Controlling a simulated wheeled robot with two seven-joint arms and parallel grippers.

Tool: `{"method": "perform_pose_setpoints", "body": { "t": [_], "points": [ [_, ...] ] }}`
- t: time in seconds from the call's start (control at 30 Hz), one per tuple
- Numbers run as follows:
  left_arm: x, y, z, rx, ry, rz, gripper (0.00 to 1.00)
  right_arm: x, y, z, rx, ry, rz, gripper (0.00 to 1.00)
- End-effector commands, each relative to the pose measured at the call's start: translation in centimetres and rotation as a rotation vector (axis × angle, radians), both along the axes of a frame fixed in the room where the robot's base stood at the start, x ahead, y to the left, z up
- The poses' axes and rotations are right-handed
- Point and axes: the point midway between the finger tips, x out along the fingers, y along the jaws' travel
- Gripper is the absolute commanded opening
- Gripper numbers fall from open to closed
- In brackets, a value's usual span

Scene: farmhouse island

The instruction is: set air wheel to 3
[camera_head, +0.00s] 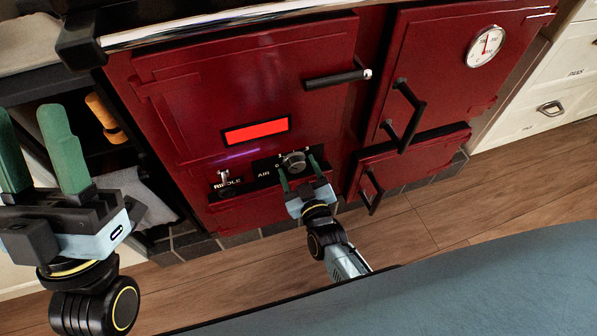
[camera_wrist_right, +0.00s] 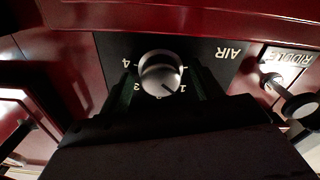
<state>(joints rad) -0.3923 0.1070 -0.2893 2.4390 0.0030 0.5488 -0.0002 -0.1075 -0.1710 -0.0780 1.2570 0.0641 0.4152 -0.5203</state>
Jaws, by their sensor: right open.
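The air wheel (camera_head: 294,161) is a round metal knob on a black plate marked AIR, low on the red stove front. In the right wrist view the wheel (camera_wrist_right: 160,72) shows upside down, with 4 and 3 at left and 1 at lower right. A dark line on its face points to the lower right, near the 1. My right gripper (camera_head: 299,171) is open, its green fingers on either side of the wheel; I cannot tell whether they touch it. My left gripper (camera_head: 31,112) is open and empty at the left, away from the wheel.
The riddle knob (camera_head: 223,178) sticks out left of the air plate. Door handles (camera_head: 338,78) and (camera_head: 404,115) and a lower door handle (camera_head: 371,192) project from the stove. A blue-grey surface (camera_head: 480,290) fills the lower right. Wooden floor (camera_head: 400,225) is clear between.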

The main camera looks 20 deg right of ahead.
Motion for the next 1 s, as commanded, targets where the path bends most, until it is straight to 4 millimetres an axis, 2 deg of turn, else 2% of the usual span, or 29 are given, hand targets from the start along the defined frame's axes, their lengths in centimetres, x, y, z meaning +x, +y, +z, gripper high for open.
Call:
{"method": "perform_pose_setpoints", "body": {
  "t": [0.37, 0.7, 1.0],
  "points": [
    [-0.30, 0.07, 0.06, -0.007, -0.023, 0.000, 0.43, 0.41, 0.01, 0.02, 0.000, 0.001, 0.000, 0.63],
    [-0.28, 0.08, 0.04, -0.007, -0.022, 0.000, 0.43, 0.38, 0.00, 0.00, 0.000, 0.001, 0.000, 0.21],
    [0.01, 0.00, 0.10, -0.002, -0.005, 0.000, 0.43, 0.38, 0.01, 0.06, 0.043, 0.001, 0.000, 0.21]
  ]
}}
